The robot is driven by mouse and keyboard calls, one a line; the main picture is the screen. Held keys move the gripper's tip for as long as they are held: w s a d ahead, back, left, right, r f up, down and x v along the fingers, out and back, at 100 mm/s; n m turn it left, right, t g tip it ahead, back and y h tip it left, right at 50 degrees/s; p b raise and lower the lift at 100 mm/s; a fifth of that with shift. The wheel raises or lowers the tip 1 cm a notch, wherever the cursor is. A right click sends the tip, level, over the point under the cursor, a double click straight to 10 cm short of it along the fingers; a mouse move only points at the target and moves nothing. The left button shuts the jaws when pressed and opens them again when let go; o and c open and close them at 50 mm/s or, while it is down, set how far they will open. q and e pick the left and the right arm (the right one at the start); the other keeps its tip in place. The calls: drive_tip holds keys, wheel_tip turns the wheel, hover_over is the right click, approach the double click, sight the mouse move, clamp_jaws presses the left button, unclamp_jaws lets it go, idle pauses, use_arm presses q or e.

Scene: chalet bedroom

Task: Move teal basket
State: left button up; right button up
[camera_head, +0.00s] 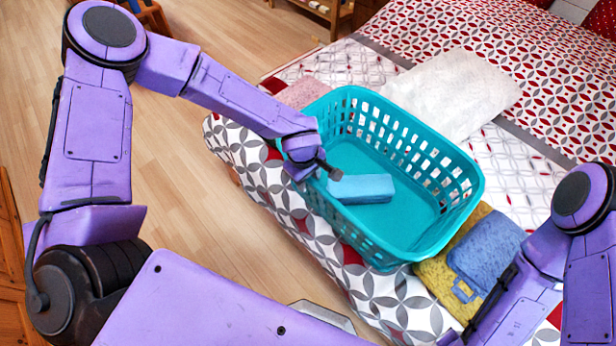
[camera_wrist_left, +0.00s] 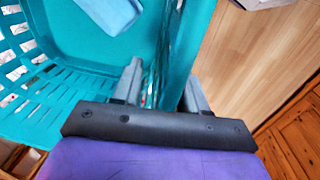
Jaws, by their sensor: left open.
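The teal basket (camera_head: 415,215) stands upright on the patterned bed, with a light blue folded item (camera_head: 360,188) inside. My left gripper (camera_head: 318,168) is at the basket's left wall. In the left wrist view, the open fingers of the left gripper (camera_wrist_left: 165,78) straddle the wall of the basket (camera_wrist_left: 130,50), one inside and one outside. I cannot tell whether either finger touches it. The light blue item also shows in the left wrist view (camera_wrist_left: 110,12). My right arm comes in at the lower right; its gripper is out of frame.
A white folded cloth (camera_head: 455,92) lies behind the basket and a pink cloth (camera_head: 303,92) at its far left. Yellow (camera_head: 438,273) and blue (camera_head: 487,250) folded cloths lie at its near right. The wooden floor (camera_head: 195,140) left of the bed is clear.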

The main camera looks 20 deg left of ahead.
use_arm(q)
wheel_tip(320, 180, up, 10)
drive_tip(key=s, duration=0.1)
drive_tip(key=shift+a, duration=0.25)
drive_tip(key=shift+s+a, duration=0.1)
drive_tip(key=shift+s, duration=0.05)
